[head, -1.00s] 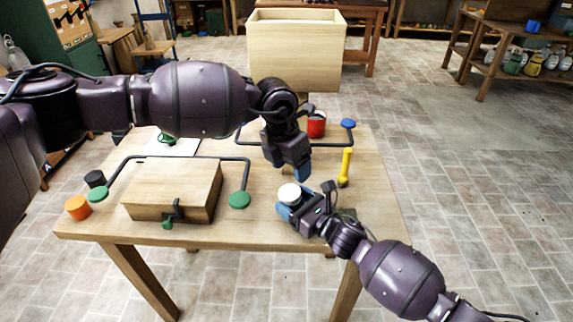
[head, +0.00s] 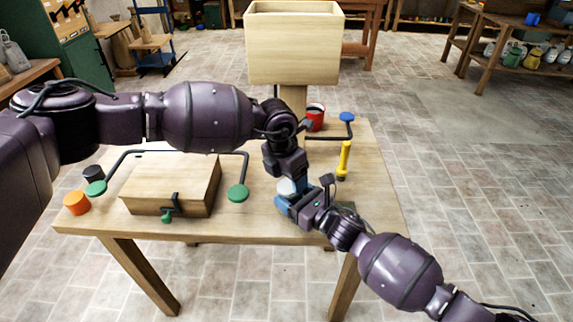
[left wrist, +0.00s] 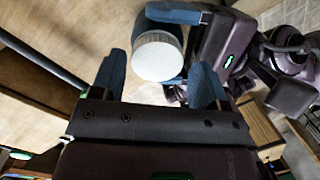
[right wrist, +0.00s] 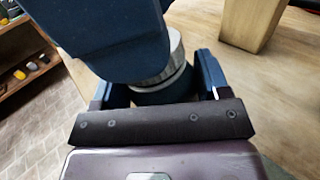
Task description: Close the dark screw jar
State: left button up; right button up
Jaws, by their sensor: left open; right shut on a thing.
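The dark screw jar (right wrist: 166,92) is in my right gripper (right wrist: 160,90), seen in the right wrist view. Its dark body sits between the fingers, with a ribbed silvery lid (right wrist: 174,58) on top. In the left wrist view the round pale lid top (left wrist: 157,58) lies between the two spread blue fingers of my left gripper (left wrist: 160,66). In the head view the lid (head: 287,187) is partly covered by my left gripper (head: 288,178), which is just above it. I cannot tell whether the left fingers touch the lid, nor how tightly it sits on the jar.
A wooden box (head: 165,185) with a green latch stands left on the table. Green-ended (head: 238,193) and blue-ended (head: 347,117) bars, a yellow handle (head: 344,158), a red cup (head: 315,117), an orange cylinder (head: 77,203) and a black cylinder (head: 93,172) stand around. The table's front right is fairly clear.

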aim_at(295, 199)
pick_arm(q)
jog(key=shift+d+f, duration=0.2)
jog(key=shift+f, duration=0.95)
jog(key=c, duration=0.7)
jog(key=shift+s+d+m, duration=0.15)
jog(key=shift+m, duration=1.55)
jog(key=shift+c, duration=0.2)
jog(key=o, duration=1)
